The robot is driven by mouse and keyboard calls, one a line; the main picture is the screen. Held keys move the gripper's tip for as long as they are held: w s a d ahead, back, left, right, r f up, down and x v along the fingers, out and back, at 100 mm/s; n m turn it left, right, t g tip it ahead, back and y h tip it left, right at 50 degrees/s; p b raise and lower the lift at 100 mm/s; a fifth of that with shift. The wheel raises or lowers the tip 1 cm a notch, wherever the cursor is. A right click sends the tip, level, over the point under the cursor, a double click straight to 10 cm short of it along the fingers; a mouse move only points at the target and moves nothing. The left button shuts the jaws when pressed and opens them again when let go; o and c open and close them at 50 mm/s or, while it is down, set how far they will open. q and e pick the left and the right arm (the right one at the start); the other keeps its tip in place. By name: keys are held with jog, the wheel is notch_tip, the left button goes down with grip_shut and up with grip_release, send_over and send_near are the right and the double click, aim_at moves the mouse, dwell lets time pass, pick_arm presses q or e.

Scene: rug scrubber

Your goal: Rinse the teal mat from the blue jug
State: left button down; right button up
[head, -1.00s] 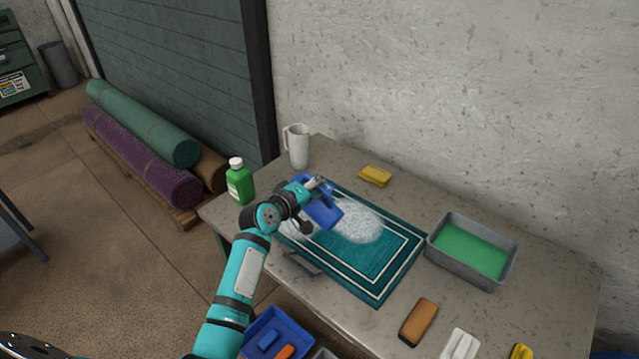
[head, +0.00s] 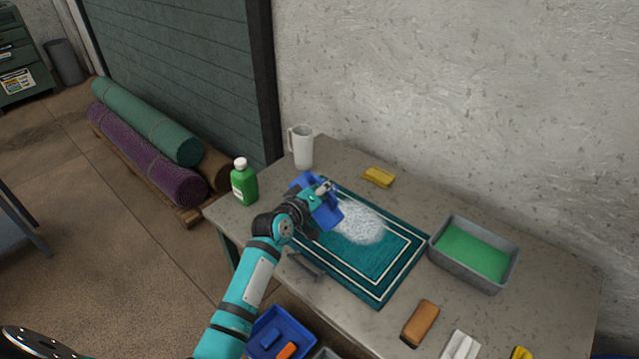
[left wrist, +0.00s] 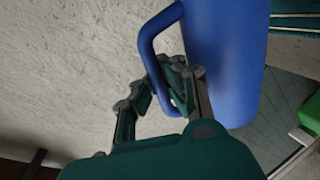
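The teal mat (head: 372,283) with white border lines lies flat on the table. A patch of white foam (head: 360,222) covers part of its far half. My left gripper (head: 318,193) is shut on the blue jug (head: 329,214) and holds it tilted above the left part of the mat. The left wrist view shows the jug's body (left wrist: 228,60) and its handle (left wrist: 148,45), with the gripper's fingers (left wrist: 165,92) at the handle. No water stream is clearly visible. The jug and arm hide some of the mat's left side. My right gripper is out of view.
A green bottle (head: 244,184) and a white pitcher (head: 303,148) stand left of the mat. A yellow sponge (head: 378,176) lies behind it. A grey tray with green inside (head: 436,250) stands right; a brown brush (head: 421,321) lies in front. A blue bin (head: 266,340) is below the table edge.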

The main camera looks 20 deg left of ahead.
pick_arm(q)
jog(key=shift+s+d+r+m, duration=0.2)
jog(key=shift+d+r+m, duration=0.2)
jog(key=shift+m, duration=0.1)
jog(key=shift+d+m, duration=0.1)
jog(key=shift+m, duration=0.2)
notch_tip(320, 180, down, 2)
jog(key=m+t+y+b, duration=0.1)
jog(key=m+b, duration=0.1)
jog(key=shift+m, duration=0.3)
jog(key=shift+f+m+t+y+b, duration=0.25)
jog(key=shift+m+t+y+b, duration=0.2)
jog(key=shift+m+b, duration=0.45)
jog(key=shift+f+m, duration=0.2)
jog(key=shift+m, duration=0.2)
jog(key=shift+r, duration=0.25)
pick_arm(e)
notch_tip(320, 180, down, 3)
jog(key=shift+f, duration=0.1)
